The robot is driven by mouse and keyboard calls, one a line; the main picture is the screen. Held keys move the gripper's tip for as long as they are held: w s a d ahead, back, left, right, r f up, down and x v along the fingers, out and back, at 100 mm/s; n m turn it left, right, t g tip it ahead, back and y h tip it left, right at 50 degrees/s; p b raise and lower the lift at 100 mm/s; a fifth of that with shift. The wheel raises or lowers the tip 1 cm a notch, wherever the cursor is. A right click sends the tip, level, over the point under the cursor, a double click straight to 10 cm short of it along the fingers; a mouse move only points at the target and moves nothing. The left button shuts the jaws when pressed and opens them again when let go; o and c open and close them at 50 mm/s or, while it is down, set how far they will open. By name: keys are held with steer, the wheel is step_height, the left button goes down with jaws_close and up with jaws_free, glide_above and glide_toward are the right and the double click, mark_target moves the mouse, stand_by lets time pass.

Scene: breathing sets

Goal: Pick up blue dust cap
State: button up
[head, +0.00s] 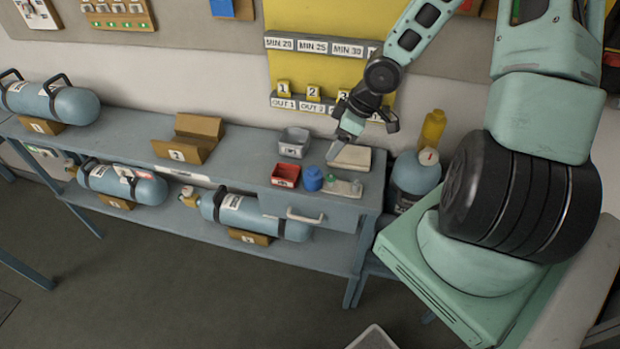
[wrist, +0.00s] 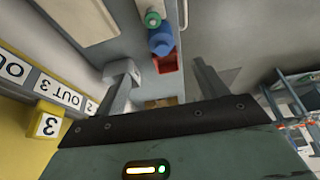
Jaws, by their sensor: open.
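The blue dust cap (head: 312,179) stands on the right part of the grey bench top, between a red bin (head: 285,175) and a small green item (head: 356,187). My gripper (head: 360,130) is above the bench, behind and to the right of the cap, apart from it. In the wrist view, my gripper (wrist: 163,76) shows two spread fingers with nothing between them held. The blue cap (wrist: 161,41) is beyond the fingertips there, with the red bin (wrist: 167,63) just below it and a green item (wrist: 152,18) above.
A grey bin (head: 294,142) and a pale flat block (head: 351,158) stand near the cap. A brown cradle (head: 190,140) is farther left. A blue-grey container (head: 413,176) and a yellow bottle (head: 433,129) stand right of the bench. A yellow board (head: 320,65) is behind.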

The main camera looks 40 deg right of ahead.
mark_target(317, 169)
steer(key=b+x, duration=0.5)
steer(key=x, duration=0.5)
steer(key=shift+s, duration=0.1)
steer(key=b+x, duration=0.2)
steer(key=x, duration=0.2)
steer(key=shift+a, duration=0.2)
steer(key=shift+w+f+b, duration=0.2)
steer(key=shift+f+b, duration=0.15)
steer(key=shift+f, duration=0.2)
steer(key=c, duration=1.1)
